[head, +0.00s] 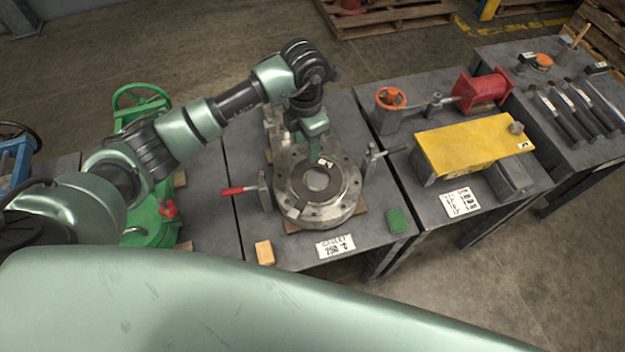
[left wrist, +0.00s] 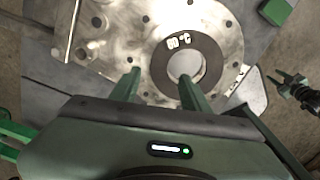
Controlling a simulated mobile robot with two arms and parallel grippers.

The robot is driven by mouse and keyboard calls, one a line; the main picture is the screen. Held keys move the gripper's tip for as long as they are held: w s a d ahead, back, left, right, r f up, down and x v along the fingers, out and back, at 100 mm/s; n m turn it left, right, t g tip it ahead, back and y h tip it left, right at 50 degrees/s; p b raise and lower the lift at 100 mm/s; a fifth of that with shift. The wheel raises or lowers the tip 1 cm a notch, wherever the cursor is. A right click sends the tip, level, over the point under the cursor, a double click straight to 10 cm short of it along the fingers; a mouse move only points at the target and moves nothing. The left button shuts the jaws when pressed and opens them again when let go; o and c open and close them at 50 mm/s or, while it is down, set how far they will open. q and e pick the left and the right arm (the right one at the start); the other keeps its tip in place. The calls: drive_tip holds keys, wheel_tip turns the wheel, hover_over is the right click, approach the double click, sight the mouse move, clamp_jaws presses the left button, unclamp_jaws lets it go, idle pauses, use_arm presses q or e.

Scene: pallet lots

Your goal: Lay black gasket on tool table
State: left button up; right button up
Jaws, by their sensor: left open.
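The black gasket (head: 341,183) is a dark flat ring with a white label. It lies on a round silver flange (head: 316,213) on the middle table. My left gripper (head: 318,152) points down at the flange's far side, close to the gasket. In the left wrist view my left gripper (left wrist: 159,78) is open and empty, its fingertips on either side of the near-left part of the gasket (left wrist: 161,64); whether they touch it I cannot tell. The tool table (head: 518,108) stands at the right with several dark-handled tools on it.
A red-handled clamp (head: 240,189) and another clamp (head: 375,155) flank the flange. Green block (head: 397,221) and wooden block (head: 264,252) lie in front. A table with a yellow box (head: 470,145) and red part (head: 484,90) stands between flange and tool table.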

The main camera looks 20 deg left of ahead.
sight(307, 165)
use_arm(q)
wheel_tip(307, 165, down, 5)
drive_tip(key=shift+s+r+p, duration=0.1)
drive_tip(key=shift+p, duration=0.45)
drive_tip(key=shift+f, duration=0.65)
drive_tip(key=shift+f, duration=0.15)
clamp_jaws()
